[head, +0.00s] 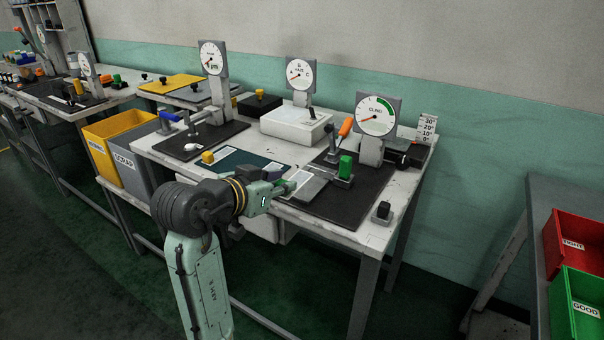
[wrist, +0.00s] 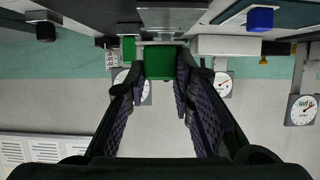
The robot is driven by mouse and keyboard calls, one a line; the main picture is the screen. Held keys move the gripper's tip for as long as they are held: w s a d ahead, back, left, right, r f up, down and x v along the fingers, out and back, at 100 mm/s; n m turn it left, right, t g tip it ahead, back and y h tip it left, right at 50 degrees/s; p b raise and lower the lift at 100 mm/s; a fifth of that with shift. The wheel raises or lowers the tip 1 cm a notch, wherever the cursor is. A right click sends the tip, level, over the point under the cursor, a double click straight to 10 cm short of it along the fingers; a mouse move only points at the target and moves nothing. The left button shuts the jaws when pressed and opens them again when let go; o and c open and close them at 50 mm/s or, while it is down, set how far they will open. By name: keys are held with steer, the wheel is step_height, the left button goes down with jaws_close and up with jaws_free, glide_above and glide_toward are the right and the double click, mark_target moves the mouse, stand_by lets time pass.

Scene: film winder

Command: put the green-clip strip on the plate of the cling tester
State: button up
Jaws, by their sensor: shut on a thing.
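The film part is hard to make out beyond the clip. My gripper is at the front edge of the bench, by the near left end of a flat grey plate (head: 310,190). The plate lies on a black mat in front of the cling tester (head: 377,114), a round dial on a grey post. I cannot tell whether the strip touches the plate. A green block (head: 345,167) and an orange-handled lever (head: 346,127) stand behind the plate.
A small black knob (head: 383,211) stands at the mat's front right. A dark green mat with a yellow knob (head: 208,157) lies left of my gripper. The haze tester (head: 300,75) stands farther back. Red (head: 573,243) and green (head: 577,306) bins are far right.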

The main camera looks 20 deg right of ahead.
mark_target(299, 177)
steer(key=w+d, duration=0.2)
steer(key=w+d+p, duration=0.1)
steer(key=w+d, duration=0.1)
steer(key=w, duration=0.1)
steer(key=w+d+f+p, duration=0.1)
steer(key=w+d, duration=0.1)
steer(key=shift+w+d, duration=0.15)
steer(key=shift+d, duration=0.25)
steer(key=shift+f+p, duration=0.75)
steer(key=shift+f, duration=0.95)
steer(key=shift+f, duration=0.15)
steer(key=o, duration=0.9)
steer(key=shift+o, duration=0.2)
steer(key=shift+a+r, duration=0.1)
steer(key=shift+r, duration=0.1)
steer(key=b+v, duration=0.3)
steer(key=v, duration=0.8)
steer(key=shift+s+a, duration=0.3)
steer(key=shift+a+r, duration=0.1)
steer(key=shift+r, duration=0.1)
